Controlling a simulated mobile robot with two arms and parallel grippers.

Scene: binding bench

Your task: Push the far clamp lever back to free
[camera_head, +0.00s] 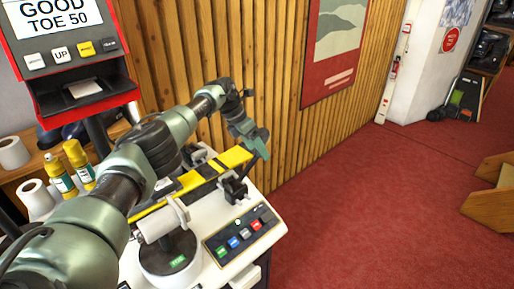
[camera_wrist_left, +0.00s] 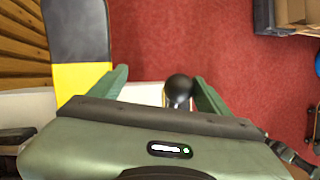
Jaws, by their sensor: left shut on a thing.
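The far clamp lever shows in the left wrist view as a black ball knob (camera_wrist_left: 178,88) between my left gripper's green fingers, close to the right-hand one. My left gripper (camera_head: 255,141) is shut on this lever, over the far end of the bench, beside the tip of a yellow-and-black ski (camera_head: 234,157). The lever's lower part and pivot are hidden in both views. The ski lies along the white binding bench (camera_head: 205,212), and its black and yellow end (camera_wrist_left: 82,80) is left of the fingers in the wrist view. My right gripper is not in view.
A button panel (camera_head: 241,234) is on the bench's near right, with a black clamp block (camera_head: 235,188) behind it. A red display stand (camera_head: 75,55), yellow bottles (camera_head: 77,155) and white rolls (camera_head: 13,152) are left. A slatted wall (camera_head: 277,80) stands behind; red carpet (camera_head: 370,215) is open right.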

